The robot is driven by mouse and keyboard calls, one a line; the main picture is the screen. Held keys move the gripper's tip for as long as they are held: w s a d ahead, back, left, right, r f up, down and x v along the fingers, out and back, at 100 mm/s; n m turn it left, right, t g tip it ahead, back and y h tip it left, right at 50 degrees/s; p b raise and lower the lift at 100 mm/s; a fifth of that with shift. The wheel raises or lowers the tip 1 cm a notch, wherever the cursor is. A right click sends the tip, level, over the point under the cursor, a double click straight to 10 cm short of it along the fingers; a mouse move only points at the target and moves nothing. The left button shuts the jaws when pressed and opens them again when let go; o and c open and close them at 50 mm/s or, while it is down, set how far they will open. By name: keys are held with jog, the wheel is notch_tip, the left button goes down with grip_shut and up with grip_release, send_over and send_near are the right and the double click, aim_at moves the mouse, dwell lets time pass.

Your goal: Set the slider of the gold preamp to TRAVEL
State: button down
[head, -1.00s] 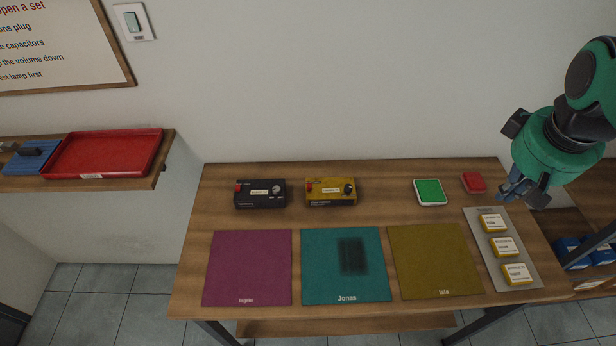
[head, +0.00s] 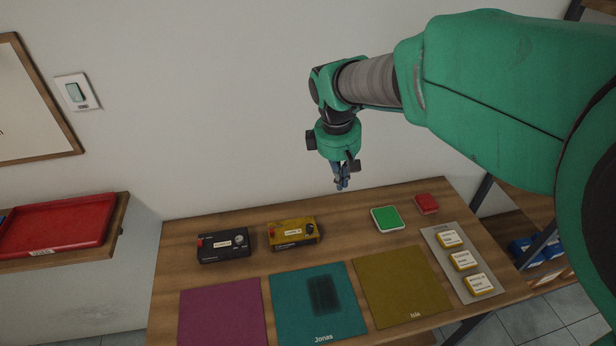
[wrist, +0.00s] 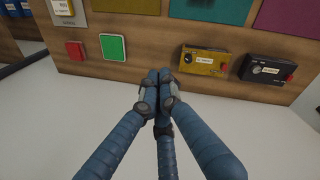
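The gold preamp (head: 292,233) stands on the wooden table near the wall, with a red part at its left, a dark knob at its right and a label too small to read. It also shows in the wrist view (wrist: 204,62), upside down. I cannot tell its slider or the slider's setting. My gripper (head: 342,186) hangs in the air above the back of the table, to the right of the preamp and apart from it. In the wrist view its blue fingers (wrist: 160,76) are together with nothing between them.
A black box (head: 223,246) sits left of the preamp. A green-topped block (head: 387,219) and a red block (head: 427,204) are to the right. Magenta (head: 222,312), teal (head: 290,305) and olive (head: 402,285) mats lie in front. A grey strip (head: 455,241) holds yellow-edged labelled blocks.

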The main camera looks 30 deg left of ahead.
jog(key=s+a+f+n+p, duration=0.1)
jog(key=s+a+f+n, duration=0.1)
jog(key=a+f, duration=0.35)
jog(key=s+a+f+n+p, duration=0.1)
jog(key=s+a+f+n, duration=0.15)
jog(key=a, duration=0.65)
jog(key=n+h+p, duration=0.1)
jog(key=n+h, duration=0.1)
jog(key=n, duration=0.2)
send_near(272, 232)
jog(key=s+a+r, duration=0.2)
jog(key=s+a, duration=0.3)
jog(key=shift+s+a+f, duration=0.1)
jog(key=shift+s, duration=0.15)
jog(key=shift+f, duration=0.1)
jog(key=x, duration=0.9)
jog(key=shift+w+a+f+p, duration=0.1)
jog(key=shift+f+p, duration=0.05)
jog(key=shift+p, duration=0.15)
jog(key=shift+w+d+f, duration=0.25)
jog(key=shift+w+d, duration=1.2)
